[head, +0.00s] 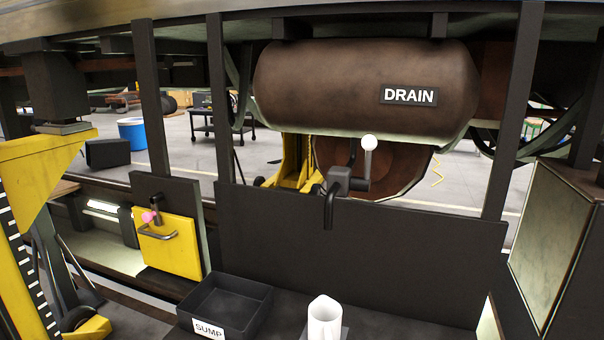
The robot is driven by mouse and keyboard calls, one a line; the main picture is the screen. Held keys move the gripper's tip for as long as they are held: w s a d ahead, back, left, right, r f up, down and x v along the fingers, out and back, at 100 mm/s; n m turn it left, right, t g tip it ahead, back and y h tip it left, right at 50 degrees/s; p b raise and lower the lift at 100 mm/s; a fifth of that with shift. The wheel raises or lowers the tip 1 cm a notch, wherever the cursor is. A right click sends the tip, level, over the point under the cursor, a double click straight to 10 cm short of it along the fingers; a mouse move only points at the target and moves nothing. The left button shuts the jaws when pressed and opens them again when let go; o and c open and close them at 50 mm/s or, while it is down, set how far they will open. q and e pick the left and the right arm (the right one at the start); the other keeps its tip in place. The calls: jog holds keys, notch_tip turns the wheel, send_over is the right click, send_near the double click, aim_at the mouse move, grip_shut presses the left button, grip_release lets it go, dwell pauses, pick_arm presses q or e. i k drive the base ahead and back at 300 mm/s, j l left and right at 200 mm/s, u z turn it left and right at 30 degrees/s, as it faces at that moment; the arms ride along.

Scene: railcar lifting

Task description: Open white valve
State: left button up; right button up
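The valve (340,182) is a dark body with a spout bent downward, mounted at the top edge of a dark panel, under the brown tank. Its lever stands upright and ends in a white round knob (369,143). The tank (330,85) above carries a black label reading DRAIN (409,96). Neither of my grippers is in view, and nothing touches the knob. Inside the valve cannot be seen.
A black tray labelled SUMP (208,329) and a white jug (323,318) stand at the front below the panel. A yellow box with a handle and pink knob (168,240) is left. Dark posts (508,120) flank the tank. A pale-sided box (550,240) stands right.

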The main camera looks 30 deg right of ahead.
aim_at(369, 142)
jog(key=k+z, duration=0.15)
jog(key=z, duration=0.9)
jog(key=l, duration=0.1)
